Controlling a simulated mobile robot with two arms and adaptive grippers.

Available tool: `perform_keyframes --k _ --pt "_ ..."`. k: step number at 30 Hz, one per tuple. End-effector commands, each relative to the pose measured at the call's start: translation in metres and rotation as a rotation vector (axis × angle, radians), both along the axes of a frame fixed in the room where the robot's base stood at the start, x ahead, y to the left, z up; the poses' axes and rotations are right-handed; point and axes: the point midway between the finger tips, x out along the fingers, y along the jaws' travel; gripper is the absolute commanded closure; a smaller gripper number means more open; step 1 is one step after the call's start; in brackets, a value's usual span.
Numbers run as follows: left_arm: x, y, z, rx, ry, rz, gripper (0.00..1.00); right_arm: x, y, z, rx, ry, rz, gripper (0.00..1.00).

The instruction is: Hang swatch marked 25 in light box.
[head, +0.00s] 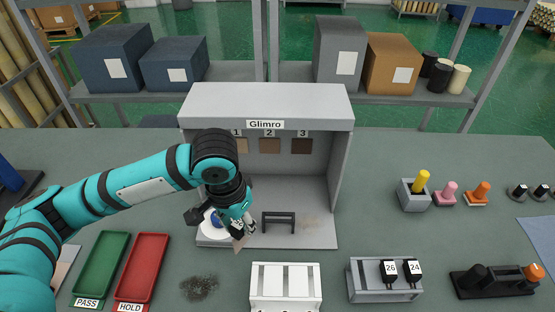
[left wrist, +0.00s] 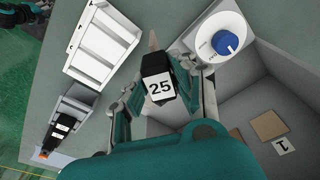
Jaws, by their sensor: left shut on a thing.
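My left gripper (head: 243,226) is shut on the swatch marked 25 (left wrist: 158,86), gripping its black clip. The label 25 faces the left wrist camera, and a brown tip of the swatch hangs below the gripper in the head view (head: 238,245). The gripper is at the front left of the grey light box (head: 267,97), near the white dial with a blue knob (left wrist: 226,43), which it partly hides in the head view. A small dark hanging bar (head: 279,217) stands on the box floor, right of the gripper, apart from the swatch. My right gripper is out of view.
Brown samples under 1, 2 and 3 (head: 269,145) are on the box's back wall. Swatches 26 (head: 390,270) and 24 (head: 414,270) sit in a grey rack (head: 370,293). A white slotted holder (head: 285,275), green PASS tray (head: 102,262) and red HOLD tray (head: 143,266) lie in front.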

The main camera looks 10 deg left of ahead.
Motion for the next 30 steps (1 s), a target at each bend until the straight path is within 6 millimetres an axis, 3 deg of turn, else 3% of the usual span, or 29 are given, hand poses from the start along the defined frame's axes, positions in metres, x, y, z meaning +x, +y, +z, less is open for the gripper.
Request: perform_keyframes --k 1,3,9,13,17,25,30 --pt "0.015 -0.01 0.014 -0.001 0.0 -0.108 1.0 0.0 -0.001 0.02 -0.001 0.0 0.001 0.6" --pt "0.036 -0.022 0.017 -0.002 -0.001 -0.285 1.0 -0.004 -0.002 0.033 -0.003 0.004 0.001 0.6" --pt "0.087 -0.046 0.021 -0.006 -0.001 -0.724 1.0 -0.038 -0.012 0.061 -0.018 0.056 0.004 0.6" --pt "0.109 -0.052 0.021 -0.007 -0.002 -0.905 1.0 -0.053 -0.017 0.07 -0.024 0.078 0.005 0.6" --pt "0.12 -0.054 0.02 -0.01 -0.002 -0.999 1.0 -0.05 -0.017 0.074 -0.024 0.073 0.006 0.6" --pt "0.122 -0.054 0.019 -0.01 -0.002 -1.026 1.0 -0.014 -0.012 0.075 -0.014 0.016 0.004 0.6" --pt "0.122 -0.054 0.019 -0.011 -0.002 -1.026 1.0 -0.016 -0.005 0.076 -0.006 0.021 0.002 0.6"
